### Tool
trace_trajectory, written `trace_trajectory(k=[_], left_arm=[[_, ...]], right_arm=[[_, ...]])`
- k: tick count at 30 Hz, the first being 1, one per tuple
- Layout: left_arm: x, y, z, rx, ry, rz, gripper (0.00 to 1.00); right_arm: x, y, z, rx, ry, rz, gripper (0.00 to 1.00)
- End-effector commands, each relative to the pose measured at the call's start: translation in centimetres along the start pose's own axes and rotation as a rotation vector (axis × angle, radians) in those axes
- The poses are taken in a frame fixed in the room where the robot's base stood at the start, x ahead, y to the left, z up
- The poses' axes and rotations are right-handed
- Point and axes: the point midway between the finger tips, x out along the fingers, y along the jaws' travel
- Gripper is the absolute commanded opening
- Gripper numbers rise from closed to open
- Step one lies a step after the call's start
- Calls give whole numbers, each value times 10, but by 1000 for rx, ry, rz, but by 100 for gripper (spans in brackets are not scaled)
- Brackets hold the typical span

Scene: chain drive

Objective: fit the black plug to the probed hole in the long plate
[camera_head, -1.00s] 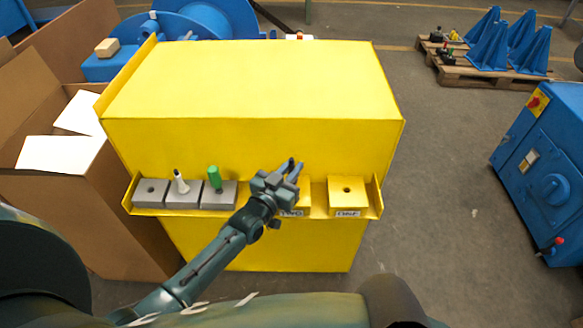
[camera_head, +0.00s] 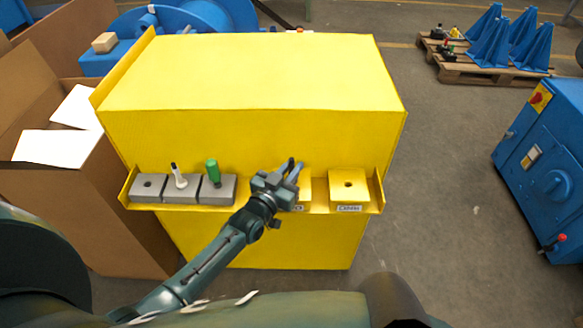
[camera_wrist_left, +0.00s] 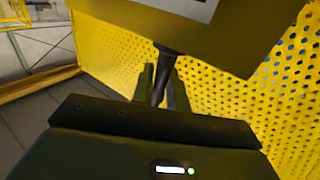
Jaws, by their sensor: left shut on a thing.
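My left gripper (camera_head: 292,167) is in front of the yellow block that is mostly hidden behind it on the shelf. In the left wrist view, its fingers (camera_wrist_left: 162,90) are shut on a slim black piece (camera_wrist_left: 163,70), which looks like the black plug. The piece's wider end is at the lower edge of a yellow block (camera_wrist_left: 215,38) with a pale label; I cannot tell whether they touch. I cannot tell which part is the long plate.
A yellow block with an open hole (camera_head: 348,187) and a label stands at the shelf's right. The shelf (camera_head: 320,209) runs along the big yellow cabinet (camera_head: 250,85). A cardboard box (camera_head: 90,205) is at the left, a blue machine (camera_head: 545,160) at the right.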

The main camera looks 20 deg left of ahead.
Motion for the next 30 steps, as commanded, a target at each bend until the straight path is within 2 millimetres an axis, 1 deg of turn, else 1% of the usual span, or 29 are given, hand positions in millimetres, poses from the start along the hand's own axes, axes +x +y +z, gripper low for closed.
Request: trace_trajectory(k=[11,12,20,21,30], left_arm=[[0,0,10,0,2,0,0],[0,0,9,0,2,0,18],[0,0,9,0,1,0,39],[0,0,9,0,1,0,41],[0,0,10,0,-1,0,41]], right_arm=[[5,1,6,0,4,0,36],[4,1,5,0,3,1,36],[4,1,6,-1,2,0,36],[4,1,6,-1,2,0,36],[4,0,6,2,2,-1,36]])
